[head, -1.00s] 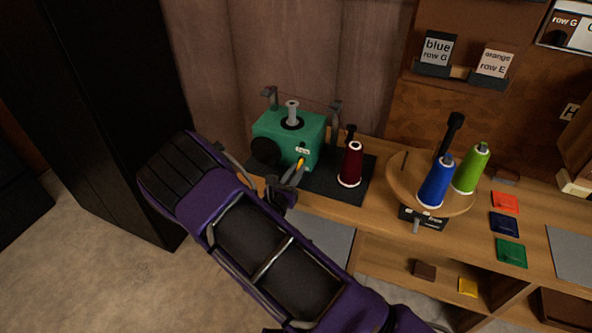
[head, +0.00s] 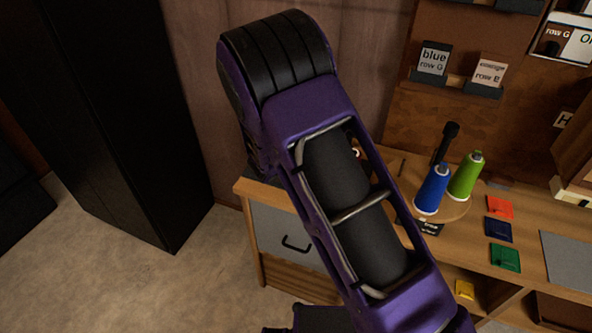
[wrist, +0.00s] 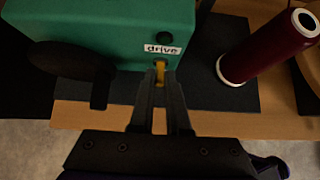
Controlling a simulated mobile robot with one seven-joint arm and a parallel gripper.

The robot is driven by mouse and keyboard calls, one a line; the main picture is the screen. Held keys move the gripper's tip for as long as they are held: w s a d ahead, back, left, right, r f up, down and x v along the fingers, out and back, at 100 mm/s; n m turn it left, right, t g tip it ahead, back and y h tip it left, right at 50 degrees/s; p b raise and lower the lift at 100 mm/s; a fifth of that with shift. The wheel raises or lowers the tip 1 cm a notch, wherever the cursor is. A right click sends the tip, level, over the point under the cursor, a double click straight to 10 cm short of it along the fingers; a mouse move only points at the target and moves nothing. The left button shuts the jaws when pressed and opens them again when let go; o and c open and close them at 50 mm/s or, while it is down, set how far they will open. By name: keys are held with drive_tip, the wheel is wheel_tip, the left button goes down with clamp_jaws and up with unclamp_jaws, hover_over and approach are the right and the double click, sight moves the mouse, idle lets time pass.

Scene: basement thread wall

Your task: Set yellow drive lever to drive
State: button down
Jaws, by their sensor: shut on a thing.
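The yellow drive lever (wrist: 160,70) shows in the wrist view on the front of the green machine (wrist: 95,32), just below a white "drive" label (wrist: 162,49). My gripper (wrist: 160,84) is shut on the lever, with the fingertips around its lower part. Most of the lever is hidden by the fingers, so its exact setting is hard to tell. In the head view my arm hides the machine, the lever and my gripper.
A dark red thread spool (wrist: 268,47) stands right of the machine on the dark mat (wrist: 215,88). A round wooden stand (head: 452,211) holds a blue spool (head: 432,188) and a green spool (head: 466,176). A black cabinet (head: 95,110) is at the left.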

drive_tip(key=shift+w+r+g+y, duration=0.2)
drive_tip(key=shift+g+y, duration=0.1)
drive_tip(key=shift+g, duration=0.3)
idle(0.3)
drive_tip(key=c, duration=0.9)
unclamp_jaws()
drive_tip(key=v, duration=1.7)
drive_tip(key=shift+s+r, duration=0.2)
drive_tip(key=shift+w+a, duration=0.1)
